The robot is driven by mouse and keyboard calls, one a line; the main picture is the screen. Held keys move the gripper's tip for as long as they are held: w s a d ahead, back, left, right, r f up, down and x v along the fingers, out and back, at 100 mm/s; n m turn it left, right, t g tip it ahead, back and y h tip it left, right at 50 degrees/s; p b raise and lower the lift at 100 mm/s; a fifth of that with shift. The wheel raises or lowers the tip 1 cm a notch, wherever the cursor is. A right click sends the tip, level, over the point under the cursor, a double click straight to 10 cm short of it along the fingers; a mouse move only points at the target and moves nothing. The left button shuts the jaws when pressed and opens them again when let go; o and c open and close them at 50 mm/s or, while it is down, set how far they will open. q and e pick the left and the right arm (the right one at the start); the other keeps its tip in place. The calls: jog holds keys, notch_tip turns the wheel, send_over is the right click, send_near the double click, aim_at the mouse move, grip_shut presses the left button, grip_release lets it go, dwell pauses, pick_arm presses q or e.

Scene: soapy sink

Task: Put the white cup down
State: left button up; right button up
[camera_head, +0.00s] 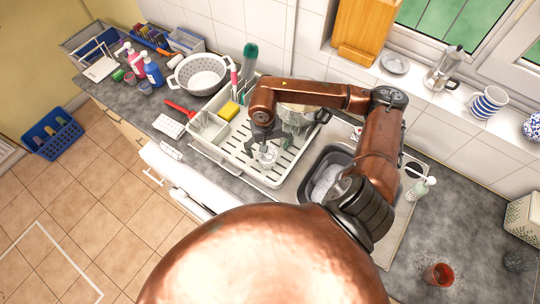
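A small white cup (268,155) is at the white slatted dish rack (282,174), left of the sink. My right gripper (266,147) is just above the cup, pointing down, with its dark fingers close to the cup. I cannot tell whether the fingers grip the cup or whether its base touches the rack. My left gripper is not in view.
A yellow sponge (229,110) and a glass pot (296,118) are near the gripper. The sink (330,160) lies to the right, with a soap bottle (420,188) beyond. A reddish cup (439,274) stands on the right counter.

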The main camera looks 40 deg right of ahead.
notch_tip(320, 180, up, 8)
jog(key=b, duration=0.1)
jog(key=shift+a+f, duration=0.15)
jog(key=shift+a, duration=0.1)
dwell(0.4)
